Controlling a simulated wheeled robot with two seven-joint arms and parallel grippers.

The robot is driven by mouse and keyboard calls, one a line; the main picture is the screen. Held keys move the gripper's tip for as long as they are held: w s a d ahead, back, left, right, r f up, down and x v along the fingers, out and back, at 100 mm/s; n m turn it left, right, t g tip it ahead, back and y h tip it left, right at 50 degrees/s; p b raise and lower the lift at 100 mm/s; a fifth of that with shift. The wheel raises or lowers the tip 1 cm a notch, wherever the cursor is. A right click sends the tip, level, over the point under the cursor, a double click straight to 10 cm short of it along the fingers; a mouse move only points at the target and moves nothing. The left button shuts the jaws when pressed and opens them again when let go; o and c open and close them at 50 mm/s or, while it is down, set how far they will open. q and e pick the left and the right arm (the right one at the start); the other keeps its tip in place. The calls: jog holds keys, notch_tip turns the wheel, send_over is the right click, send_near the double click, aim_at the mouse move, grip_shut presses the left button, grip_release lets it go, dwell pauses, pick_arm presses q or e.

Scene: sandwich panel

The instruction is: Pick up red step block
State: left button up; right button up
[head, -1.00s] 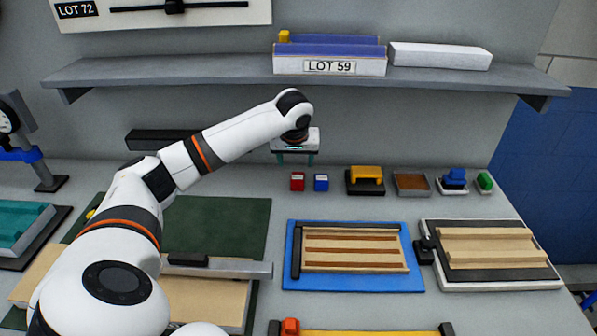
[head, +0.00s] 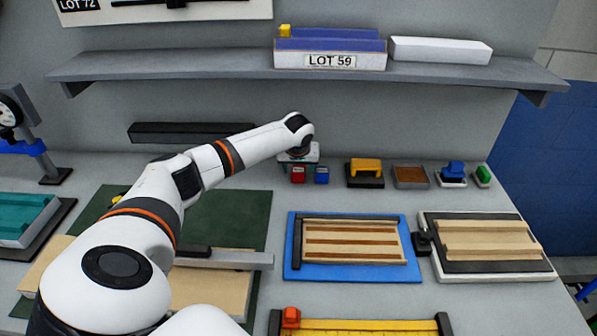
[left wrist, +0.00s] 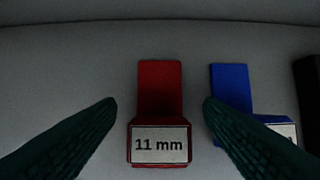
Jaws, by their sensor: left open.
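The red step block (head: 298,175) stands on the bench near the back wall. In the left wrist view the red block (left wrist: 160,95) lies between my two fingertips and bears a label reading "11 mm". My left gripper (left wrist: 160,107) is open around it, one dark green finger on each side. I see gaps between the fingers and the block. In the head view my left gripper (head: 299,160) is just above the block, its fingers mostly hidden. My right gripper is not in view.
A blue step block (head: 321,175) stands close to the right of the red one, and my right-hand finger is very near it in the left wrist view. A yellow-handled block (head: 365,173) is further right. The shelf (head: 200,66) is above.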

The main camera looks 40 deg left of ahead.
pick_arm(q)
jog(key=shift+w+a+f, duration=0.1)
jog(key=shift+a+f, duration=0.05)
jog(key=shift+f, duration=0.25)
jog(key=shift+c, duration=0.2)
jog(key=c, duration=1)
jog(key=shift+c, duration=0.2)
jog(key=shift+r, duration=0.2)
